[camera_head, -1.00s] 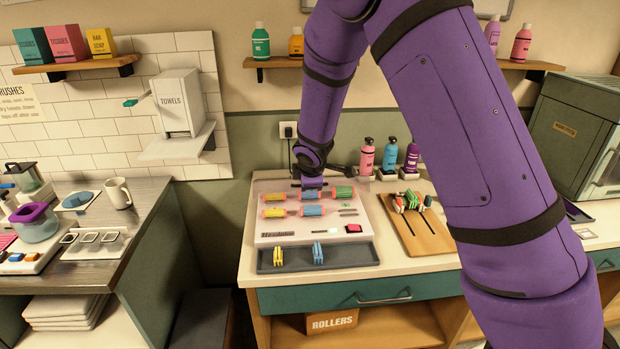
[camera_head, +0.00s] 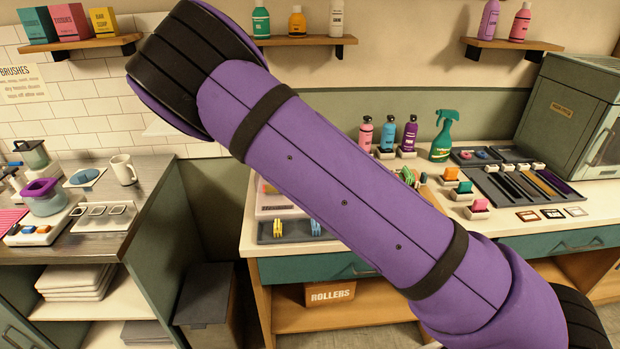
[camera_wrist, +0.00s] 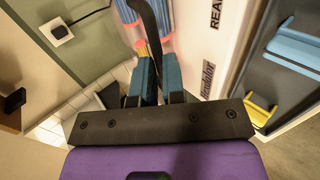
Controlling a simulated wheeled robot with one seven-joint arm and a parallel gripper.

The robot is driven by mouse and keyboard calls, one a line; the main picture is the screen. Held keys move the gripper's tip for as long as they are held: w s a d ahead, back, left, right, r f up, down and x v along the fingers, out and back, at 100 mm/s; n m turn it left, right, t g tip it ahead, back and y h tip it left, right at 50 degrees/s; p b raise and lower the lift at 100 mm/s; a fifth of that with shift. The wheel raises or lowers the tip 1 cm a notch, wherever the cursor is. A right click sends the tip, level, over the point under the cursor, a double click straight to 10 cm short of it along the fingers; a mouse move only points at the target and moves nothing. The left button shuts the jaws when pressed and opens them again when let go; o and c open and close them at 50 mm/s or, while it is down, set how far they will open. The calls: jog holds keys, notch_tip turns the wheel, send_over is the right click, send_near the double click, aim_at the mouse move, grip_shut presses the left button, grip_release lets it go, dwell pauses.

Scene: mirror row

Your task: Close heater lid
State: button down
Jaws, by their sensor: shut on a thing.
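The white heater (camera_wrist: 228,45) lies just past my gripper in the wrist view, with several coloured rollers (camera_wrist: 131,12) at its left. In the head view only the heater's left part (camera_head: 272,207) shows; my arm covers the rest. My gripper (camera_wrist: 160,72) has teal fingers and is shut on a dark, thin curved bar (camera_wrist: 150,22), which appears to be the heater lid's handle or edge. The bar runs up the picture across the rollers. The lid's panel is not clear, and I cannot tell its angle. My gripper is hidden in the head view.
A dark tray (camera_head: 270,238) with yellow and blue clips lies along the counter's front. Bottles (camera_head: 388,133) and a green spray bottle (camera_head: 443,136) stand behind. A wall socket (camera_wrist: 62,32) with a cable is near my gripper. A gap separates the two counters.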

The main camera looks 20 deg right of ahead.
jog(key=shift+s+a+f, duration=0.1)
jog(key=shift+s+f, duration=0.15)
jog(key=shift+f, duration=0.5)
jog(key=shift+s+f, duration=0.2)
jog(key=shift+f, duration=0.5)
jog(key=c, duration=1.2)
grip_release()
jog(key=v, duration=1.1)
jog(key=shift+w, duration=0.15)
